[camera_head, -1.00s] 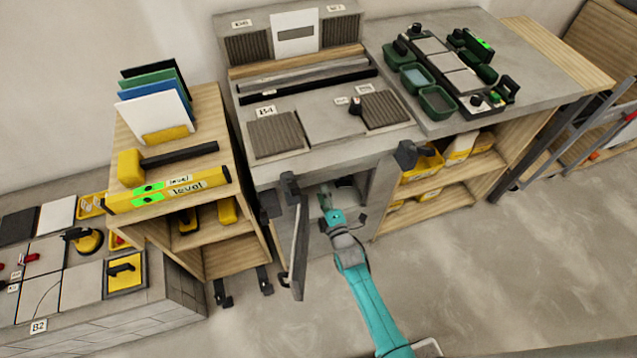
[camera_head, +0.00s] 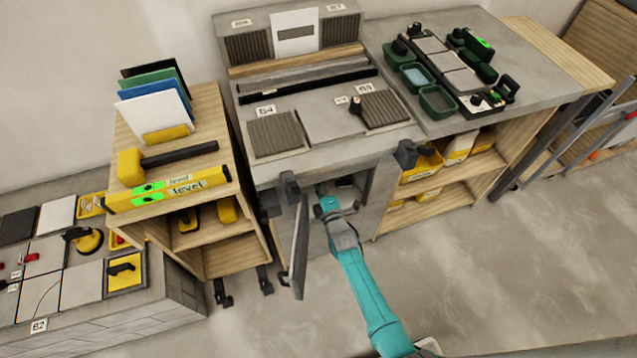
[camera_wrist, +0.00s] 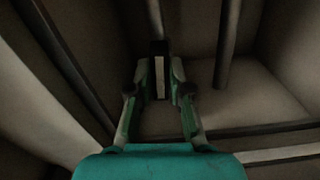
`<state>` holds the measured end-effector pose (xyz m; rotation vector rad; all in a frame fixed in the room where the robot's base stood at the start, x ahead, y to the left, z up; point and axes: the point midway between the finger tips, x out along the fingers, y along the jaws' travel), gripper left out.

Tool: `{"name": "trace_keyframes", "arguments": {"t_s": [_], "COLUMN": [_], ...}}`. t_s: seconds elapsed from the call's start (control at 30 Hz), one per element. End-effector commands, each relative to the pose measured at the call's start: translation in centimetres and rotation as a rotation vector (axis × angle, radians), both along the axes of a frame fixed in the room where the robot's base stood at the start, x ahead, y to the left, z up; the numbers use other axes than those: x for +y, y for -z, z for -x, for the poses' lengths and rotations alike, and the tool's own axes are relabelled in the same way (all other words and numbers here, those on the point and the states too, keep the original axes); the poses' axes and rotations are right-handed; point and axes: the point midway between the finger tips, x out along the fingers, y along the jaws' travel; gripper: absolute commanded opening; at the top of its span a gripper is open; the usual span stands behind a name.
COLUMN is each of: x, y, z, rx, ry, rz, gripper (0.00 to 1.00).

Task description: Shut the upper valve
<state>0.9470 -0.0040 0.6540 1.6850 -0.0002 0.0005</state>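In the wrist view my gripper (camera_wrist: 159,78) has its two fingers apart, one on each side of a narrow dark piece with a pale stripe (camera_wrist: 159,72). This piece looks like a valve handle, but I cannot tell whether it is the upper valve. The fingertips are very close to its sides; firm contact does not show. In the head view my gripper (camera_head: 323,196) reaches into the open cupboard under the grey workbench. The valves are hidden there by my arm and the cupboard's shade.
The cupboard door (camera_head: 300,245) stands open just left of my arm. Inside, a vertical pipe (camera_wrist: 226,45) stands to the right of my fingers, and a pale edge (camera_wrist: 45,95) runs along the left. Open shelves (camera_head: 440,190) lie right of the cupboard. The floor in front is clear.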

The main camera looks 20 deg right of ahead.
Motion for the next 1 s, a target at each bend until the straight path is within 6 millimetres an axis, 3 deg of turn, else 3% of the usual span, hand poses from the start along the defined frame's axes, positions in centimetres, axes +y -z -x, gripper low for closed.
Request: {"name": "trace_keyframes", "arguments": {"t_s": [0.47, 1.0], "x": [0.01, 0.13], "y": [0.11, 0.34], "z": [0.01, 0.00], "rx": [0.001, 0.001], "ry": [0.000, 0.001], "rz": [-0.095, -0.565], "gripper": [0.00, 0.00]}}
